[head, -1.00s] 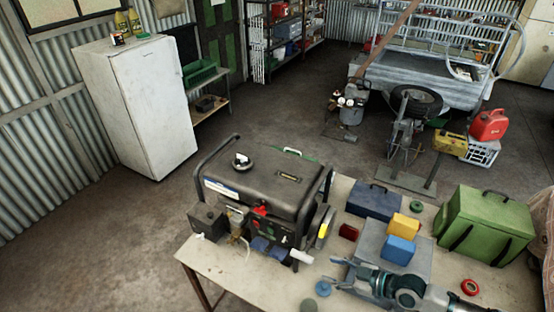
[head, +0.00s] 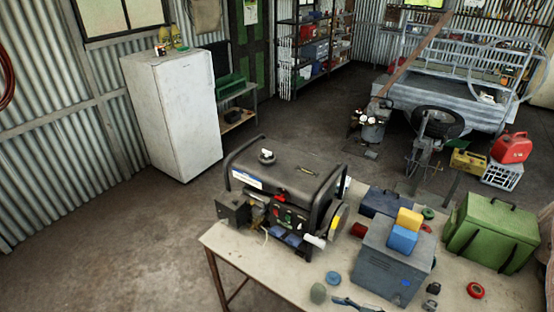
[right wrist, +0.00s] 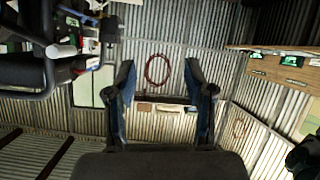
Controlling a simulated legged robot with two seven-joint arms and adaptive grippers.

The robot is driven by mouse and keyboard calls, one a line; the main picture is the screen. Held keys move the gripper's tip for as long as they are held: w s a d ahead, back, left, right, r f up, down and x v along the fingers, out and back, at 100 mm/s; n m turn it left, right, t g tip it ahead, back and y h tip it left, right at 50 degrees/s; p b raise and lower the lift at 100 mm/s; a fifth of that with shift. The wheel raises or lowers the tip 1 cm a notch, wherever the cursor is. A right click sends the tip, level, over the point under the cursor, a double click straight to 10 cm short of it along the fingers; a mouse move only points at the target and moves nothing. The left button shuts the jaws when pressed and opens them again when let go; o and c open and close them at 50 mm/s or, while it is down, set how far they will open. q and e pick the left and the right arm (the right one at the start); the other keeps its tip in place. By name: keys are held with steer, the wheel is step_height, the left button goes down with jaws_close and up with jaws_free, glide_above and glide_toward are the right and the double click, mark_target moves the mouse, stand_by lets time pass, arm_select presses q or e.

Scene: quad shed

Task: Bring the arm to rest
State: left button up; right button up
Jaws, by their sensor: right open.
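My right gripper (right wrist: 160,78) is open and empty in the right wrist view, its two dark fingers with blue inner pads apart and only distant wall between them. In the head view a small dark and blue piece of it (head: 357,304) shows at the bottom edge, over the front of the workbench (head: 243,257); the rest of the arm is out of frame. My left gripper is in neither view.
A black generator (head: 290,190) stands on the bench. Right of it are a grey metal box (head: 385,268) topped by blue (head: 402,239) and yellow (head: 409,218) blocks, and a green case (head: 490,235). A white fridge (head: 180,115) stands behind. Floor left of the bench is clear.

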steer(key=s+a+f+m+h, duration=0.2)
steer(key=s+a+f, duration=0.4)
steer(key=a+f, duration=0.15)
steer(key=s+d+f+m+g+h, duration=0.3)
steer(key=s+d+f+m+h, duration=0.65)
steer(key=d, duration=0.25)
step_height(320, 180, down, 26)
steer(key=s+g, duration=0.2)
steer(key=s, duration=0.1)
steer(key=s+d+f, duration=0.3)
steer(key=s+f, duration=1.4)
steer(key=shift+s+f+g, duration=0.15)
steer(key=shift+s+g, duration=0.15)
steer(key=shift+g, duration=0.1)
steer(key=shift+d+y, duration=0.1)
steer(key=shift+y, duration=0.15)
